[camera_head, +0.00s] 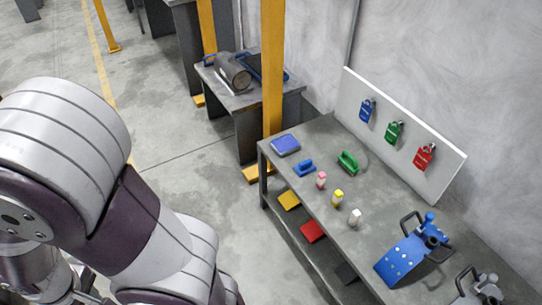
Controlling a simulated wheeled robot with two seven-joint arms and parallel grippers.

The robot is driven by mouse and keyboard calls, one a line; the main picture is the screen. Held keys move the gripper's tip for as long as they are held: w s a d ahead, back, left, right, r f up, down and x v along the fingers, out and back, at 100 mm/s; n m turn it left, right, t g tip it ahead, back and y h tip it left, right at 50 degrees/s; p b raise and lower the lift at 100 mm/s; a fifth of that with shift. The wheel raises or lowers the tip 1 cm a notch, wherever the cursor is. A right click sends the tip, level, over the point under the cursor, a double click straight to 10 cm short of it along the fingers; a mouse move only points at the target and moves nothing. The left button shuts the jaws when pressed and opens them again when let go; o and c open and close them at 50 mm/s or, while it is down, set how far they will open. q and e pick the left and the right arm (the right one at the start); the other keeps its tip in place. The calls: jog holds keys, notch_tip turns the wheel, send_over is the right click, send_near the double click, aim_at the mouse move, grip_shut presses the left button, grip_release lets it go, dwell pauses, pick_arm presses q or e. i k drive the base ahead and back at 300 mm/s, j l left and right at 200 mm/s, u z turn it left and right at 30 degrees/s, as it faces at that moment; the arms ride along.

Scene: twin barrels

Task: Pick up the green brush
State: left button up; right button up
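The green brush (348,162) lies on the grey workbench (325,150), towards its back edge near the wall board. Its green handle faces up, and a grey rounded shape lies right beside it. A similar blue brush (304,168) lies to its left, apart from it. My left arm fills the lower left of the head view, well away from the brush. I cannot make out either gripper's fingers in this view.
A blue pad (286,145), small bottles with pink (321,180), yellow (338,197) and white (355,217) tops, and a blue fixture (405,258) share the bench. A yellow post (272,70) stands at its left end. A white board (400,125) holds padlocks behind.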

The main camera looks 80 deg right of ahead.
aim_at(347, 160)
jog(key=z, duration=3.6)
jog(key=u, duration=4.8)
jog(key=z, duration=4.8)
jog(key=i+j+z, duration=0.1)
jog(key=z, duration=1.05)
